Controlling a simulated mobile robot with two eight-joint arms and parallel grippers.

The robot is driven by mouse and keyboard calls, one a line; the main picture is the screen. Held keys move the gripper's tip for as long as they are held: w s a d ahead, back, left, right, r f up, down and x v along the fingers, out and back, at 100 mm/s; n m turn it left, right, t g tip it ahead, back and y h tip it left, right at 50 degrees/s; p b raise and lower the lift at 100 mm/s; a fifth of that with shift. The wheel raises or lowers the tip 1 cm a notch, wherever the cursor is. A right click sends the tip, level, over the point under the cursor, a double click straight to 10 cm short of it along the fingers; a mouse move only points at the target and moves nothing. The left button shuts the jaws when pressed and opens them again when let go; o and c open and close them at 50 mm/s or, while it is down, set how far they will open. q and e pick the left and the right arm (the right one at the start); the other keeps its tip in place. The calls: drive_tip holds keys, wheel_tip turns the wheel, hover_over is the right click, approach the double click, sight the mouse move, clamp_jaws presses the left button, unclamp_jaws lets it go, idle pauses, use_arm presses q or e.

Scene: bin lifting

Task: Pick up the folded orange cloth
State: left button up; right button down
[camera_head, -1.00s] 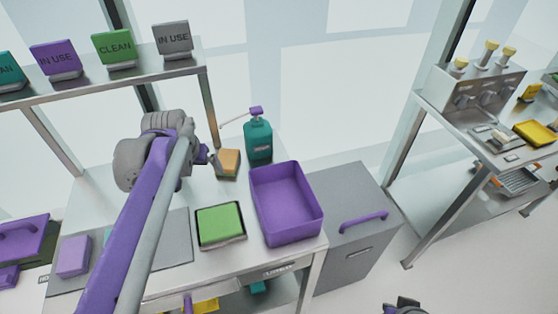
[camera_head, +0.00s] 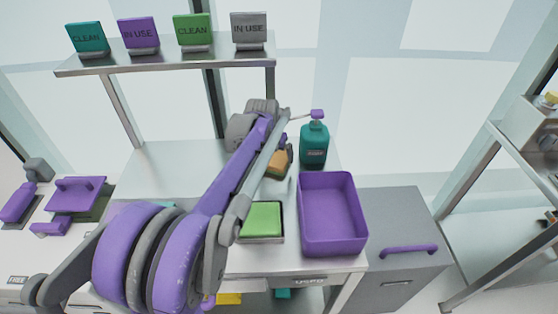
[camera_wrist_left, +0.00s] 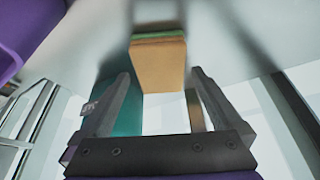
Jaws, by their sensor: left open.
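The folded orange cloth (camera_head: 278,163) lies on the bench, left of the teal bottle and behind the green cloth in its tray. In the left wrist view the orange cloth (camera_wrist_left: 158,66) is a flat block with a green strip along its upper edge. My left gripper (camera_wrist_left: 160,76) is open, its two fingers pointing toward the cloth, one to each side of it in the picture; no contact shows. In the head view my left arm reaches across the bench, its wrist beside the cloth and partly hiding it. My right gripper is not in view.
The teal pump bottle (camera_head: 314,146) stands close to the cloth. A purple bin (camera_head: 333,240) is at the bench's right end, and a green cloth (camera_head: 262,219) lies in a dark tray (camera_head: 262,241). A shelf (camera_head: 170,63) with signs runs above the back.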

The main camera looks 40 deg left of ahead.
sight(278, 161)
use_arm(q)
drive_tip(key=x, duration=0.2)
drive_tip(key=shift+w+a+f, duration=0.1)
drive_tip(key=shift+w+f, duration=0.1)
drive_tip(key=shift+f, duration=0.1)
drive_tip(key=c, duration=1.1)
drive_tip(key=shift+s, duration=0.1)
drive_tip(key=shift+s+d+r, duration=0.2)
drive_tip(key=shift+d+r, duration=0.05)
drive_tip(key=shift+r, duration=0.1)
wheel_tip(278, 161, up, 11)
drive_tip(key=s+d, duration=0.4)
drive_tip(key=s, duration=0.1)
drive_tip(key=s+d, duration=0.4)
drive_tip(key=s, duration=0.1)
drive_tip(key=s+d, duration=0.4)
drive_tip(key=s, duration=0.1)
drive_tip(key=shift+d, duration=0.25)
drive_tip(key=shift+w, duration=0.1)
